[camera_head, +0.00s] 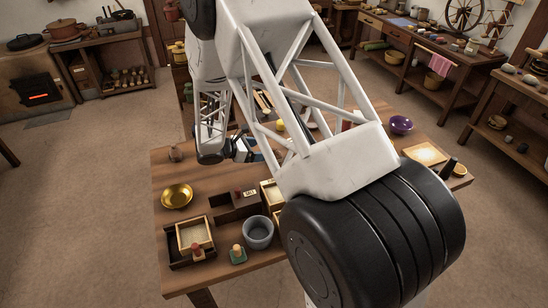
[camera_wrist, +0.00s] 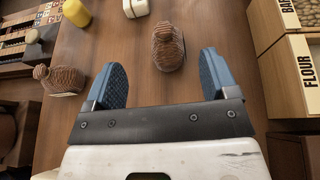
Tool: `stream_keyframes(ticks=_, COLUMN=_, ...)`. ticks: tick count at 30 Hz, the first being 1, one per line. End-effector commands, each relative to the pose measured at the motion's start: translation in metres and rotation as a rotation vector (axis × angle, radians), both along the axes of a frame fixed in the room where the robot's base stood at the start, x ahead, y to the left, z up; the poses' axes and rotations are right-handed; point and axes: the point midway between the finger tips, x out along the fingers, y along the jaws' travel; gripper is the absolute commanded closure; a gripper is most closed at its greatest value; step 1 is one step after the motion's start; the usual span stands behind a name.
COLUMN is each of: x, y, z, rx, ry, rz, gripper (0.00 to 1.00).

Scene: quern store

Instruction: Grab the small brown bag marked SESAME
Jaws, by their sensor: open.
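Two small brown ribbed bags with tied tops show in the wrist view. One bag (camera_wrist: 168,50) stands just beyond and between my fingertips, a little right of centre. The other bag (camera_wrist: 62,82) is at the left, outside the fingers. No SESAME mark can be read on either. My gripper (camera_wrist: 162,62) is open, its two blue pads apart with nothing held. In the head view my gripper (camera_head: 243,149) is low over the table's far part, partly hidden by my arm. A brown bag (camera_head: 175,153) stands at the table's left edge there.
In the wrist view, a crate marked FLOUR (camera_wrist: 307,68) stands at the right, a yellow cylinder (camera_wrist: 75,12) and a dark round-bodied piece (camera_wrist: 34,52) at the left, and a white block (camera_wrist: 136,8) ahead. A brass bowl (camera_head: 177,195) stands on the table.

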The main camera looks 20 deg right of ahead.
Motion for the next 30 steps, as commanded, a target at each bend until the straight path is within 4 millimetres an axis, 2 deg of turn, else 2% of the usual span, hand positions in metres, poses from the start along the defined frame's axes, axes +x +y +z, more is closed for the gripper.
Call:
stream_keyframes(ticks=10, x=0.001, y=-0.022, z=-0.009, rx=0.001, ry=0.000, rz=-0.001, gripper=0.20)
stream_keyframes(ticks=23, x=0.001, y=-0.025, z=-0.011, rx=0.000, ry=-0.001, rz=-0.001, gripper=0.20)
stream_keyframes(ticks=30, x=-0.001, y=-0.043, z=-0.019, rx=0.000, ry=0.000, rz=-0.003, gripper=0.20)
